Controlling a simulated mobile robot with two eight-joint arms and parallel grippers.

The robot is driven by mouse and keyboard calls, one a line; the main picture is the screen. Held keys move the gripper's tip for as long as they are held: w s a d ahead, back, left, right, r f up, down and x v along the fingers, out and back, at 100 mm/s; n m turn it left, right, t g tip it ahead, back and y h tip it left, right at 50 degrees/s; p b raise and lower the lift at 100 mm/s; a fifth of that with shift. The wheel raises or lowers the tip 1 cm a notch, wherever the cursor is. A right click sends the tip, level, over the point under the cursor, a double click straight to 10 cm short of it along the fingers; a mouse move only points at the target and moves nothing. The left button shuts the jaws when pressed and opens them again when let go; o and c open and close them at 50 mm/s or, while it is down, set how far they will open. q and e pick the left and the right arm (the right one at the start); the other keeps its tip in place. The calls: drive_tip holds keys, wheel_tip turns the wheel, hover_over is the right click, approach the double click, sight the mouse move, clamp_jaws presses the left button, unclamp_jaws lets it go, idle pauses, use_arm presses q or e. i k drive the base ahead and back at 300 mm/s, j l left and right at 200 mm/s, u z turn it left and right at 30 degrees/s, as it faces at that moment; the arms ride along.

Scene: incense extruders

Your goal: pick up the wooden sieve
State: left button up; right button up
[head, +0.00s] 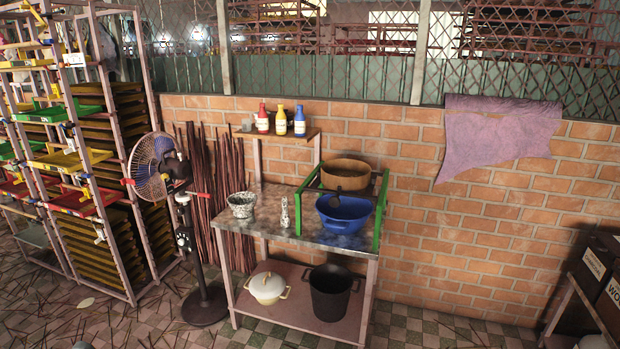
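The wooden sieve (346,165) is a round, brown, wooden-rimmed bowl shape. It sits at the top back of a green frame (378,215) on the metal table (280,225) against the brick wall. A dark round shape shows at its front, and I cannot tell whether it is part of the sieve. A blue bowl (343,218) stands below and in front of the sieve, inside the frame. Neither of my grippers can be made out in the head view.
A speckled bowl (242,205) and a small speckled shaker (285,213) stand left on the table. Bottles stand on a wall shelf (285,134). Two pots sit on the lower shelf. A fan (155,165) and racks stand left. Floor right of the table looks mostly clear.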

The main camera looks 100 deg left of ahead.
sight(351, 174)
drive_tip(key=u, duration=3)
